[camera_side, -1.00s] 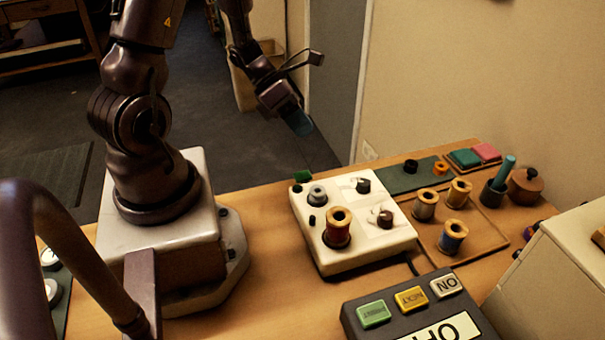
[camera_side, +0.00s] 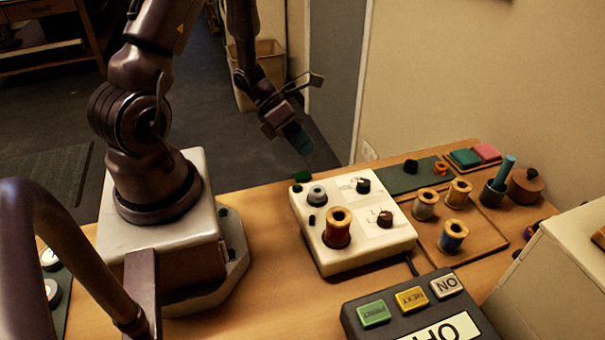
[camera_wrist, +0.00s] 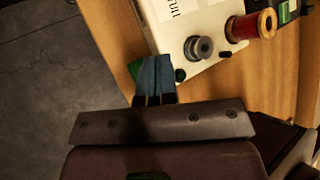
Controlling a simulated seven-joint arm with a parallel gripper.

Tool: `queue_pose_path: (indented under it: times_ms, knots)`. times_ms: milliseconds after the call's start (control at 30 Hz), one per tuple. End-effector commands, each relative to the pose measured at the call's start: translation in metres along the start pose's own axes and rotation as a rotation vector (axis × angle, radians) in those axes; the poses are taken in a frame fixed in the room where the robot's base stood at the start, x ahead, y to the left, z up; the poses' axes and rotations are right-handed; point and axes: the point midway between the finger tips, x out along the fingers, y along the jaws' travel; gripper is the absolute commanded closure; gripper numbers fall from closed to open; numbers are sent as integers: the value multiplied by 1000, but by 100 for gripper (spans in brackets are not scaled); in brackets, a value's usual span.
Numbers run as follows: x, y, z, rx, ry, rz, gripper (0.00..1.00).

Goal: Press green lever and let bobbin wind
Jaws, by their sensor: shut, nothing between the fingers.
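The white winder (camera_side: 370,245) stands on the table, with the green lever (camera_side: 302,176) at its far left corner. In the wrist view green of the lever (camera_wrist: 135,70) shows beside my fingertips, partly hidden by them. A small grey bobbin (camera_side: 317,195) sits on the winder near the lever; it also shows in the wrist view (camera_wrist: 199,47). A red thread spool (camera_side: 338,230) stands upright in front of it. My gripper (camera_side: 301,145) is shut and empty, with its blue-grey fingertips (camera_wrist: 155,70) above the lever in the side view. I cannot tell whether they touch it.
A wooden tray (camera_side: 480,240) with several thread spools stands right of the winder. A dark box with PRINT, NEXT and ON buttons (camera_side: 410,310) is in front. A dark green mat (camera_side: 395,180) lies behind. Bare table lies left of the winder.

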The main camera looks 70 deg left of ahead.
Motion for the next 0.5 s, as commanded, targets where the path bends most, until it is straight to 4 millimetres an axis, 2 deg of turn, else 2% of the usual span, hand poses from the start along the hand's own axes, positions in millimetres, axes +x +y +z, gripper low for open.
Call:
queue_pose_path:
  times_ms: [200,500]
  knots:
    - [18,14,-14,-3,1,0,100]
    - [27,20,-20,0,0,1,100]
